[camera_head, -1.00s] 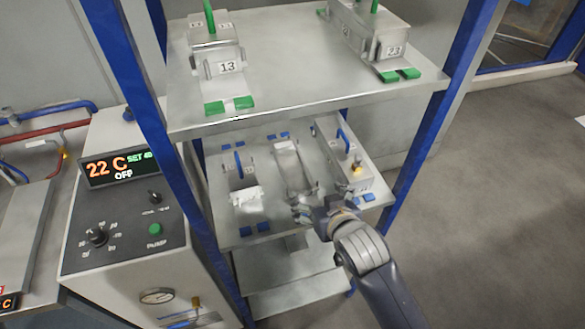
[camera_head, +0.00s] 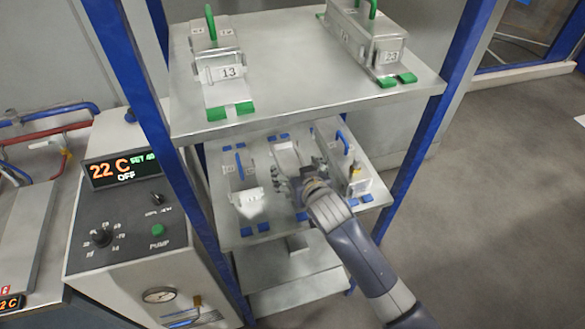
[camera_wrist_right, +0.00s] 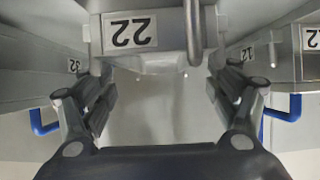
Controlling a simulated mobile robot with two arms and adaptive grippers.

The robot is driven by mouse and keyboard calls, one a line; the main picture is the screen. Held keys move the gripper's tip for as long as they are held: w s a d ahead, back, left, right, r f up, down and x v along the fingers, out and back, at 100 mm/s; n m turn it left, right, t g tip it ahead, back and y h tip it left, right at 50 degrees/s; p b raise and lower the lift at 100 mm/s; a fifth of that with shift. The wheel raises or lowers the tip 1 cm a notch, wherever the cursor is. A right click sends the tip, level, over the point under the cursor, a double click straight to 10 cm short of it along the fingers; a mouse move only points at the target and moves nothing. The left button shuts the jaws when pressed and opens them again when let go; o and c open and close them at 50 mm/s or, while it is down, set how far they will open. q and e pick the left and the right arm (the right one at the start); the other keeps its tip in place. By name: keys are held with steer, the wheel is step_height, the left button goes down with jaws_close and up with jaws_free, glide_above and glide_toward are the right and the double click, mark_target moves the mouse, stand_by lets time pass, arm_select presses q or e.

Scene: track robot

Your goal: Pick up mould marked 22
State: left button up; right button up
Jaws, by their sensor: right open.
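The mould marked 22 (camera_wrist_right: 130,32) shows at the top of the right wrist view, its label upside down there. In the head view the middle mould (camera_head: 284,150) on the second shelf is partly hidden by my right gripper. My right gripper (camera_head: 299,174) is at its near end. In the right wrist view the gripper (camera_wrist_right: 160,98) is open, with one finger at each side below the mould's labelled end. No grip on the mould shows. My left gripper is not in view.
Blue-handled moulds stand on both sides, left (camera_head: 240,180) and right (camera_head: 350,172), close to the gripper. The upper shelf (camera_head: 285,75) above holds the mould marked 13 (camera_head: 222,68) and the one marked 23 (camera_head: 385,50). Blue rack posts flank the shelves.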

mark_target(292, 168)
steer(key=shift+x, duration=1.2)
steer(key=c, duration=1.8)
steer(key=shift+o, duration=0.2)
steer(key=shift+r, duration=0.2)
